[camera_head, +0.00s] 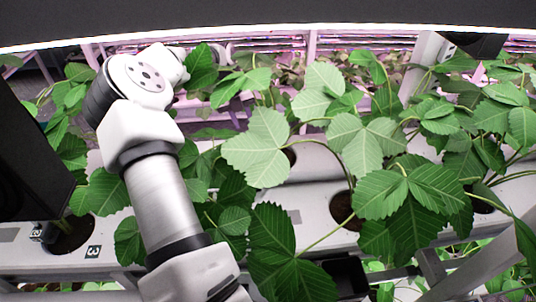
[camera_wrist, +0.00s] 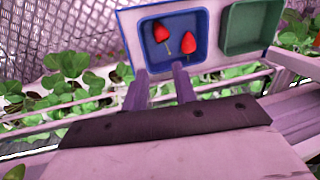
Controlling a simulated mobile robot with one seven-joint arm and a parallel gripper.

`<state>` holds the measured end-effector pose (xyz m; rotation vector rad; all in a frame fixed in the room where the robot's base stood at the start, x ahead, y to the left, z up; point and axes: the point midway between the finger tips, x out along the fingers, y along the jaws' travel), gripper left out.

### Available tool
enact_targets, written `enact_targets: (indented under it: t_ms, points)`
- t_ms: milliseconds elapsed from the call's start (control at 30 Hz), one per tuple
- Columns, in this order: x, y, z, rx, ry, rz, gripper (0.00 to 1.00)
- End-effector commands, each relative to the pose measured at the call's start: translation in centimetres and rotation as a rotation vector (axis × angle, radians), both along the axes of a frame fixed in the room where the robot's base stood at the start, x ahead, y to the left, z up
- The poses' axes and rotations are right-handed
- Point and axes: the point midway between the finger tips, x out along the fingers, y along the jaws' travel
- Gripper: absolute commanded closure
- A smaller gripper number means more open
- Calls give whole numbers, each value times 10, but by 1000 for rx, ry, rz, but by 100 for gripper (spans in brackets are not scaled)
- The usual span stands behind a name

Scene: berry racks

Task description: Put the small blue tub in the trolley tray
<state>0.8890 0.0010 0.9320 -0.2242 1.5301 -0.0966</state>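In the wrist view the small blue tub (camera_wrist: 196,20) is at the top middle, with two red strawberries (camera_wrist: 175,30) inside. It sits in a pale tray (camera_wrist: 129,38), beside a green tub. My gripper (camera_wrist: 161,70) is open, its two fingers apart with nothing seen between them but the tray edge and leaves behind. The fingertips overlap the near edge of the blue tub in the picture; whether they touch it I cannot tell. In the head view my arm stands at the left and leaves partly cover its far end; neither the tub nor the fingers can be made out there.
The green tub (camera_wrist: 252,25) looks empty. In the head view, large strawberry plants (camera_head: 400,190) fill the middle and right, growing from holes in a white gutter (camera_head: 316,190). A dark box (camera_head: 345,275) is low in the middle. A pale rail (camera_wrist: 288,62) runs right in the wrist view.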

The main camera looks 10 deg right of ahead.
Motion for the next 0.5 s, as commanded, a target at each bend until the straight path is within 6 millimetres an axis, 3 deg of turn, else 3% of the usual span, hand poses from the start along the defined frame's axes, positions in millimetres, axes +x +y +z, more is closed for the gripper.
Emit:
enact_targets:
  t_ms: [167, 500]
  points:
    - [-8, 22, -6, 85, 31, -67, 72]
    - [-9, 14, -65, 87, 33, -72, 72]
